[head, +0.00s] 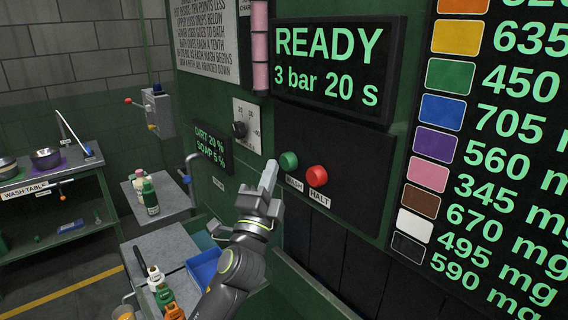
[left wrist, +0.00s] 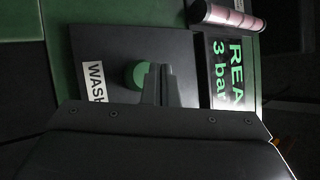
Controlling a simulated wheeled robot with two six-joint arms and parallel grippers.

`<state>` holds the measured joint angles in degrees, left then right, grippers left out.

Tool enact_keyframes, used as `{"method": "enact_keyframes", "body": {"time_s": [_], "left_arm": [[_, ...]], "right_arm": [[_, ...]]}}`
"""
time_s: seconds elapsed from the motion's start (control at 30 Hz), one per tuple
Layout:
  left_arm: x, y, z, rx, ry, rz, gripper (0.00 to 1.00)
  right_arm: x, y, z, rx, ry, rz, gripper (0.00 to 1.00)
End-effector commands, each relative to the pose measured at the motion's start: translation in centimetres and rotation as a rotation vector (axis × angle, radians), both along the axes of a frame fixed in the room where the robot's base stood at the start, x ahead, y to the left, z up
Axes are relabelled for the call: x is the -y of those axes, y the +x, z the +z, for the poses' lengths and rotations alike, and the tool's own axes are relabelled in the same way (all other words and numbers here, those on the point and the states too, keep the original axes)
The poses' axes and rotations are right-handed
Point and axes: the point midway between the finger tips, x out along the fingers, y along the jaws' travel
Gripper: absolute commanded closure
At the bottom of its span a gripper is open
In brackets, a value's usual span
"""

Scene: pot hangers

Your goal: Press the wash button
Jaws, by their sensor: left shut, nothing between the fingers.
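The green wash button (head: 289,161) is on the dark panel (head: 340,160), above a label reading WASH. It also shows in the left wrist view (left wrist: 136,74), partly covered by my fingers. My left gripper (head: 268,176) is shut and empty, with its fingertips just left of and slightly below the green button in the head view. In the left wrist view the left gripper's fingers (left wrist: 161,84) stand beside the button; I cannot tell whether they touch it. The red button (head: 317,176) labelled HALT is to the right. My right gripper is not in view.
A display (head: 335,62) reads READY, 3 bar 20 s. A black knob (head: 240,129) and a DIRT/SOAP readout (head: 211,147) are left of the panel. Bottles (head: 150,197) and a blue bin (head: 204,268) stand lower left. A colour chart (head: 480,140) is at right.

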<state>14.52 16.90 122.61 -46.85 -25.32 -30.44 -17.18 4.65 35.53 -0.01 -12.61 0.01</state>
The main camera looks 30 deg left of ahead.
Motion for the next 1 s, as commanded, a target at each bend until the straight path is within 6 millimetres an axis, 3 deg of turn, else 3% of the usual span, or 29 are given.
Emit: {"method": "enact_keyframes", "body": {"time_s": [1.0], "left_arm": [[0.36, 0.86, 0.01, 0.0, 0.0, 0.0, 1.0]], "right_arm": [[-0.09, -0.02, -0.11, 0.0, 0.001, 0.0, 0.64]]}}
